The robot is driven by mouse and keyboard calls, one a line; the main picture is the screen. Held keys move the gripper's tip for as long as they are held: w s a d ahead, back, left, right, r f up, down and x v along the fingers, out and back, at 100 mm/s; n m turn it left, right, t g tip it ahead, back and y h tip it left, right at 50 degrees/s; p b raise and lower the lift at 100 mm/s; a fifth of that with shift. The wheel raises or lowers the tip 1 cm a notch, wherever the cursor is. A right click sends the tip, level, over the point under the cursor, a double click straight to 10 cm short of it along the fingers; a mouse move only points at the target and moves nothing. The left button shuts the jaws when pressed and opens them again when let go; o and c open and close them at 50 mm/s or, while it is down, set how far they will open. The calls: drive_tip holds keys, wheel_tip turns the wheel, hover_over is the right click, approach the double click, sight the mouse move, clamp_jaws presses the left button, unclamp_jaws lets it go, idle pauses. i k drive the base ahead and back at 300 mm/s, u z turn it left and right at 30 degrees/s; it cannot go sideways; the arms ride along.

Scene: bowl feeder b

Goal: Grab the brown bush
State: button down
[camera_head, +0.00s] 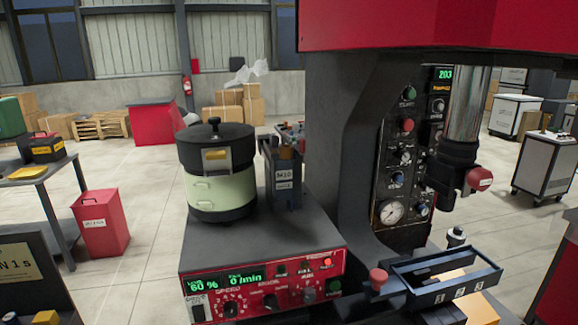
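A small brown piece (286,152), which looks like the brown bush, shows at the top of a narrow dark holder (288,192) with a white label. It is too small to make out its exact shape, and its lower part is hidden in the holder. The holder stands on the feeder's grey top, right of the lidded bowl (220,192). My gripper does not show in this view.
The red feeder control panel (265,288) is below the bowl. A dark press frame (335,130) rises close on the right, under a red housing (430,25). A dark slotted tray (440,278) lies at lower right. Floor is open behind left, near a red bin (101,225).

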sight(285, 151)
drive_tip(key=k, duration=0.65)
drive_tip(key=u, duration=0.45)
drive_tip(key=i, duration=1.95)
drive_tip(key=z, duration=0.65)
